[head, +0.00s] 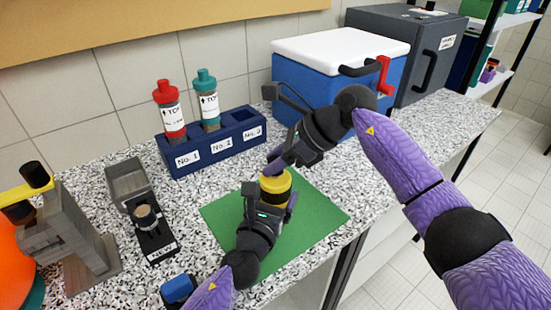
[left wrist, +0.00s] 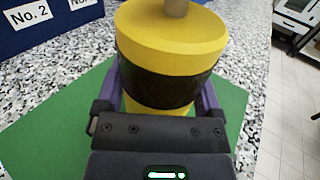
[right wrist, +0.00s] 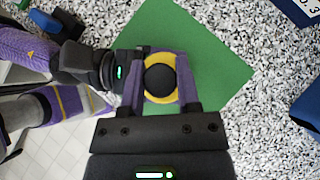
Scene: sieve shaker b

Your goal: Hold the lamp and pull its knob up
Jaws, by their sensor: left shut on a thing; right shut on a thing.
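The lamp is a yellow cylinder with a dark band (head: 275,185), standing on a green mat (head: 325,206). It also fills the upper middle of the left wrist view (left wrist: 170,45), where a grey stem (left wrist: 176,8) rises from its top. My left gripper (left wrist: 160,85) is shut around the lamp's body, one finger on each side. My right gripper (head: 277,162) comes from above and is shut on the lamp's round black knob (right wrist: 160,83). The knob shows in the right wrist view with the yellow top around it; the fingers hide it in the head view.
A dark blue rack (head: 215,143) with red-capped (head: 170,112) and teal-capped (head: 208,100) bottles stands behind. A blue cooler (head: 330,95) is at the back right. A small black stand (head: 151,240) and a grey metal device (head: 70,240) are on the left. The counter's front edge is near.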

